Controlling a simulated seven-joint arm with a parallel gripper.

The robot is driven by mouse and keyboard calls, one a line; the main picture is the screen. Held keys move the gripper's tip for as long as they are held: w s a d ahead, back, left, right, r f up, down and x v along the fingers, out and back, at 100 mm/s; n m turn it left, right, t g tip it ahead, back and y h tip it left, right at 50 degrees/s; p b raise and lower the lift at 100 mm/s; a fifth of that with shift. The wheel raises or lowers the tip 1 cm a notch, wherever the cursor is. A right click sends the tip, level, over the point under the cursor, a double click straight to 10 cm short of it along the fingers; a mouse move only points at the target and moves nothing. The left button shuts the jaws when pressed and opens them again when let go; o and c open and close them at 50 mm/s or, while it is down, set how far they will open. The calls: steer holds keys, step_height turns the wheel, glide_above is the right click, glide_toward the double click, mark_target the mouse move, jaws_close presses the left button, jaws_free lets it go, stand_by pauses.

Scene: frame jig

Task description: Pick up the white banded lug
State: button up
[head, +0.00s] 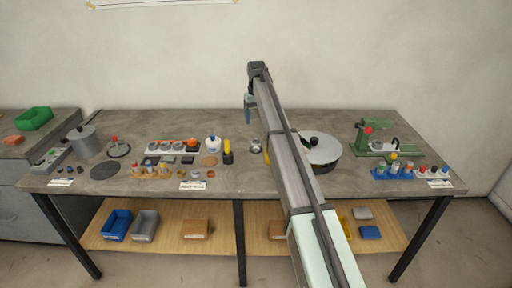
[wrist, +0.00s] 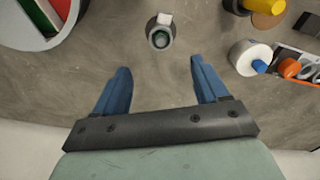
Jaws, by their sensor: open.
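My gripper (wrist: 160,65) is open and empty, with its two blue fingers apart above the grey table. In the head view my gripper (head: 249,115) is over the back middle of the table. A small grey round piece with a dark green centre and a white block at its edge (wrist: 161,38) lies just beyond the fingertips, between their lines and not touched. It also shows in the head view (head: 255,146). I cannot tell whether this is the white banded lug; no band is clear. Small pegs stand in an orange rack (head: 151,175) and a blue rack (head: 393,175).
A round pan (head: 322,150) stands right of my arm. A white jar with a blue knob (wrist: 249,58) and a yellow-and-black piece (head: 228,153) stand to the left in the head view. A green machine (head: 375,138) is at the right. Bare table lies around the grey piece.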

mark_target(256, 142)
step_height(256, 142, down, 14)
steer(key=shift+s+r, duration=0.1)
steer(key=shift+r, duration=0.05)
stand_by(0.7)
steer(key=shift+c, duration=0.2)
steer(key=c, duration=1.1)
steer(key=shift+r, duration=6.05)
steer(key=shift+c, duration=0.2)
steer(key=s+d+f+m, duration=0.1)
steer(key=s+d+m, duration=0.2)
steer(key=d+m, duration=0.5)
steer(key=s+d+f+m, duration=0.1)
steer(key=s+d+m, duration=0.2)
steer(key=d+m, duration=0.4)
steer(key=shift+s+d+m, duration=0.4)
steer(key=shift+d, duration=1.6)
